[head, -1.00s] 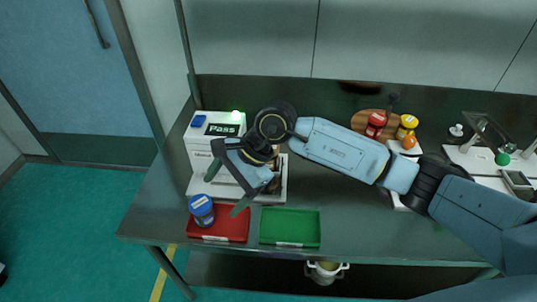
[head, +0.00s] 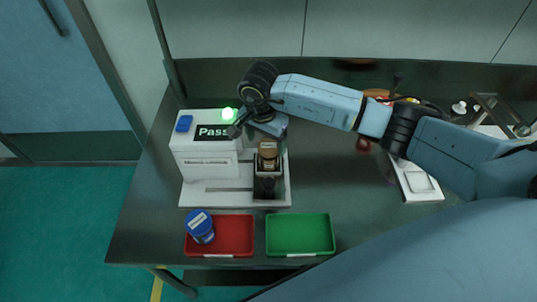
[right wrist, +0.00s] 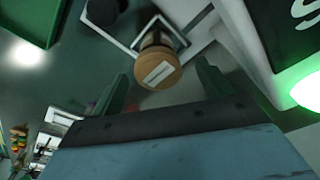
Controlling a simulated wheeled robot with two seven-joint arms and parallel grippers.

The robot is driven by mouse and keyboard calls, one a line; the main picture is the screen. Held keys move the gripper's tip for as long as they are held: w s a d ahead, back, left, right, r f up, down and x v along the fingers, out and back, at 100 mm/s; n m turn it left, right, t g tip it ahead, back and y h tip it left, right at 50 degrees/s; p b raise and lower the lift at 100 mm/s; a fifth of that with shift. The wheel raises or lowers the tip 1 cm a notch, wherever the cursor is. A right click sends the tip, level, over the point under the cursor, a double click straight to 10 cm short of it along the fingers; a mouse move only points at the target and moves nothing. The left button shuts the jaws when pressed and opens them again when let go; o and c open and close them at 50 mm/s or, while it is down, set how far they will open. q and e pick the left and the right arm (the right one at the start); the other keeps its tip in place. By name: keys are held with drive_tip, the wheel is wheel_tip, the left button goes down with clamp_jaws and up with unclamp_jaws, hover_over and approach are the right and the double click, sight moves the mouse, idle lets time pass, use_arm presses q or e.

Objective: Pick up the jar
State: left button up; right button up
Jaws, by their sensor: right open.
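A jar with an orange-brown lid (head: 268,148) stands in the dark holder of the white machine; it also shows in the right wrist view (right wrist: 158,70), with a white label on its lid. My left gripper is not in view.
The white machine (head: 203,162) shows "Pass" with a lit green lamp (head: 229,114). A green tray (head: 300,234) sits beside the red one, empty. A white device (head: 418,182) stands at the right. The dark table (head: 335,180) between is mostly clear.

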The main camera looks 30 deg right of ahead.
sight(269, 145)
drive_tip(key=f, duration=0.2)
drive_tip(key=shift+s+d+f, duration=0.1)
drive_tip(key=shift+d+f, duration=0.4)
drive_tip(key=shift+f, duration=1.25)
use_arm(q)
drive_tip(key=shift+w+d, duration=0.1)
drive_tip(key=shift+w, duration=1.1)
use_arm(e)
drive_tip(key=shift+w, duration=0.2)
drive_tip(key=c, duration=1.2)
